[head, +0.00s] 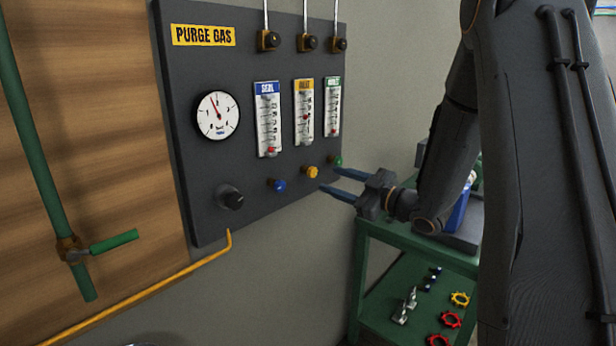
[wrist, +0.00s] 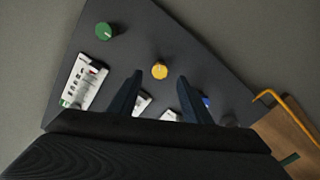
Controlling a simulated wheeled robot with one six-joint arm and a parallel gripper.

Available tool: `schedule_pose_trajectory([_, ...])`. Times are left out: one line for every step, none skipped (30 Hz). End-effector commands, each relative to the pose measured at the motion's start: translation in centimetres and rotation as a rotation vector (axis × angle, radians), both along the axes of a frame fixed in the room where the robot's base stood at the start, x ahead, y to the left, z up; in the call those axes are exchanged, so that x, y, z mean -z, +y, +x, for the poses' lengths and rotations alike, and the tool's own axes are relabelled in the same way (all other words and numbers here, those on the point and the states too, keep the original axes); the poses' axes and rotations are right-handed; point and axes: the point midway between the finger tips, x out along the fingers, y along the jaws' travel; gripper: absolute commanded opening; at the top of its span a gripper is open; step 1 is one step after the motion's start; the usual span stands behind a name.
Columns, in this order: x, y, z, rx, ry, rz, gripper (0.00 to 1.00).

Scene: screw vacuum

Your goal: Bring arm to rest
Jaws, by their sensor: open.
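My gripper (head: 340,182) is open and empty at the end of my arm, in the right half of the head view. Its two fingers point left toward the lower right part of the dark purge gas panel (head: 240,85). The fingertips are near the yellow knob (head: 312,172) and the green knob (head: 336,160); I cannot tell the exact gap. In the wrist view, my gripper (wrist: 156,95) has its fingers spread, with the yellow knob (wrist: 159,71) beyond and between them and the green knob (wrist: 105,31) to the upper left. A blue knob (head: 277,185) sits further left.
A green cart (head: 420,252) stands below my gripper, with valve wheels and small parts on its lower shelf. A gauge (head: 217,115) and three flow meters are on the panel. A green pipe (head: 30,130) with a lever and a yellow pipe (head: 140,294) run at left.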

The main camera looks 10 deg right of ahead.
Motion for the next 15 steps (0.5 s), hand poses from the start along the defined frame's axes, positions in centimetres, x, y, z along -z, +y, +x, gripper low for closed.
schedule_pose_trajectory([0.0,0.0,0.1,0.005,0.004,-0.002,0.44])
schedule_pose_trajectory([0.1,0.1,0.1,0.012,0.011,-0.005,0.44])
schedule_pose_trajectory([0.2,0.1,0.3,0.027,0.026,-0.013,0.44])
schedule_pose_trajectory([0.4,0.1,0.5,0.046,0.042,-0.020,0.44])
schedule_pose_trajectory([0.7,0.1,0.7,0.067,0.063,-0.029,0.44])
schedule_pose_trajectory([1.1,0.1,0.9,0.103,0.099,-0.042,0.44])
schedule_pose_trajectory([1.5,-0.1,1.0,0.136,0.132,-0.054,0.44])
schedule_pose_trajectory([1.9,-0.1,1.1,0.172,0.169,-0.066,0.44])
schedule_pose_trajectory([2.7,-0.4,1.0,0.225,0.226,-0.080,0.44])
schedule_pose_trajectory([3.2,-0.5,0.9,0.265,0.268,-0.088,0.44])
schedule_pose_trajectory([3.8,-0.8,0.5,0.305,0.316,-0.096,0.44])
schedule_pose_trajectory([4.6,-1.0,0.0,0.357,0.378,-0.104,0.44])
schedule_pose_trajectory([5.2,-1.2,-0.6,0.396,0.426,-0.109,0.44])
schedule_pose_trajectory([5.8,-1.3,-1.3,0.432,0.475,-0.113,0.44])
schedule_pose_trajectory([6.7,-1.5,-2.4,0.481,0.543,-0.117,0.44])
